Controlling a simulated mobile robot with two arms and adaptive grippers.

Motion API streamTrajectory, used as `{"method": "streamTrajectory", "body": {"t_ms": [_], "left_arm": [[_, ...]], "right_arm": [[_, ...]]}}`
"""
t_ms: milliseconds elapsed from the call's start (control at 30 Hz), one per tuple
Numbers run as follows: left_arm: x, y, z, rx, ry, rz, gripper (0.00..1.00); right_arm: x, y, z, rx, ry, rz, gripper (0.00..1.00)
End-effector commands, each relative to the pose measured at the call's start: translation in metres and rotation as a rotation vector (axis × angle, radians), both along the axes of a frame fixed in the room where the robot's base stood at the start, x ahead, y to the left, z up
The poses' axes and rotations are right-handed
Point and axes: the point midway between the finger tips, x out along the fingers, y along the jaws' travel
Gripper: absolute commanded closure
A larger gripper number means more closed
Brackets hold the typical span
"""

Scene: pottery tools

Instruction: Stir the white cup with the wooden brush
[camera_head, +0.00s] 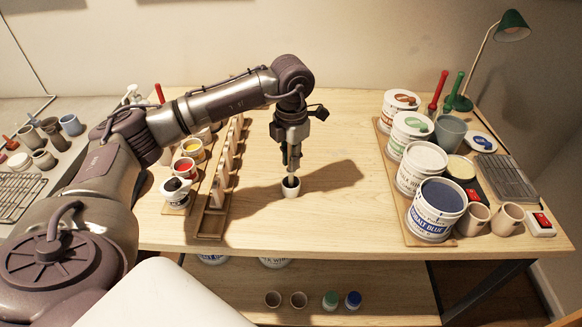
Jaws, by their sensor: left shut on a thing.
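The white cup (290,190) is small and stands upright on the middle of the wooden table, with a dark inside. My left gripper (291,158) points down right above the cup. It is shut on the wooden brush (291,180), a light wooden piece that reaches down to the cup's mouth. The brush's lower end looks to be inside the cup, where it is hidden. Most of the upper part of the brush is covered by the gripper. My right gripper is not in view.
A wooden rack (215,205) and small paint pots (185,168) stand left of the cup. Large paint tubs (436,210), mugs (507,218) and a green lamp (512,27) fill the right side. The table (330,225) is clear around the cup.

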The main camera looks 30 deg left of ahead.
Motion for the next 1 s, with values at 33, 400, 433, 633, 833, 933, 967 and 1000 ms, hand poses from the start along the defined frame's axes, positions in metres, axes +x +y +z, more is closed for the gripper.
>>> {"method": "streamTrajectory", "body": {"t_ms": [33, 400, 433, 633, 833, 933, 967, 1000], "left_arm": [[0.0, 0.0, 0.0, 0.0, 0.0, 0.0, 1.0], [0.0, 0.0, 0.017, -0.001, -0.002, 0.0, 1.0], [0.0, 0.0, 0.019, -0.001, -0.002, 0.0, 1.0], [0.0, 0.0, 0.033, 0.0, -0.001, -0.001, 1.0], [0.0, 0.0, 0.047, 0.0, -0.001, 0.0, 1.0], [0.0, 0.0, 0.054, 0.0, -0.001, 0.0, 1.0], [0.0, 0.0, 0.055, 0.0, -0.001, 0.0, 1.0], [0.0, 0.0, 0.057, 0.0, -0.001, 0.0, 1.0]], "right_arm": [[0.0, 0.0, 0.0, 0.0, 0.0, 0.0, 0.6], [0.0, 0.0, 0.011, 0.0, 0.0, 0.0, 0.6], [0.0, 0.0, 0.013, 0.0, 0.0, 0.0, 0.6], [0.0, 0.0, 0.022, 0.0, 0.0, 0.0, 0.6], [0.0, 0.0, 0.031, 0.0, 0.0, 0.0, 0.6], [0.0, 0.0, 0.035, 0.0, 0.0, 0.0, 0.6], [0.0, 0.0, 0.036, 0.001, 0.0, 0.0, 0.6], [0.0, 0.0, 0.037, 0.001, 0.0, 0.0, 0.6]]}}
